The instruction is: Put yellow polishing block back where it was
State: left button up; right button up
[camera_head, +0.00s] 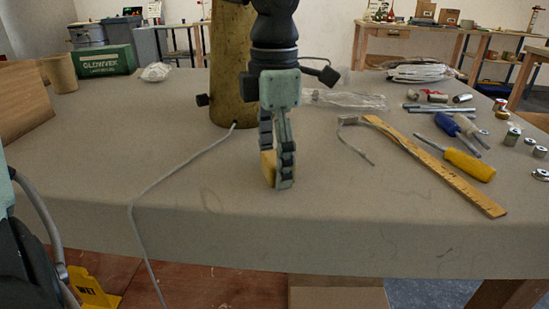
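The block shows at the fingertips, partly hidden by the fingers. It is at or just above the tabletop; I cannot tell whether it touches. My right gripper is not in view.
A tall brass-coloured lamp body (231,75) stands behind the gripper, with a grey cable (170,172) running over the front edge. To the right lie a wooden ruler (440,168), a yellow screwdriver (468,164) and a blue screwdriver (447,124). The table's left front is clear.

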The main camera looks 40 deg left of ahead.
aim_at(273, 157)
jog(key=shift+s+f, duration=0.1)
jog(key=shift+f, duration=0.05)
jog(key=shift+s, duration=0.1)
pick_arm(q)
jog(key=shift+r, duration=0.6)
notch_tip(273, 157, up, 11)
jog(key=shift+p, duration=0.45)
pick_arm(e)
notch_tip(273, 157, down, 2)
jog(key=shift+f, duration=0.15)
pick_arm(q)
jog(key=shift+a, duration=0.1)
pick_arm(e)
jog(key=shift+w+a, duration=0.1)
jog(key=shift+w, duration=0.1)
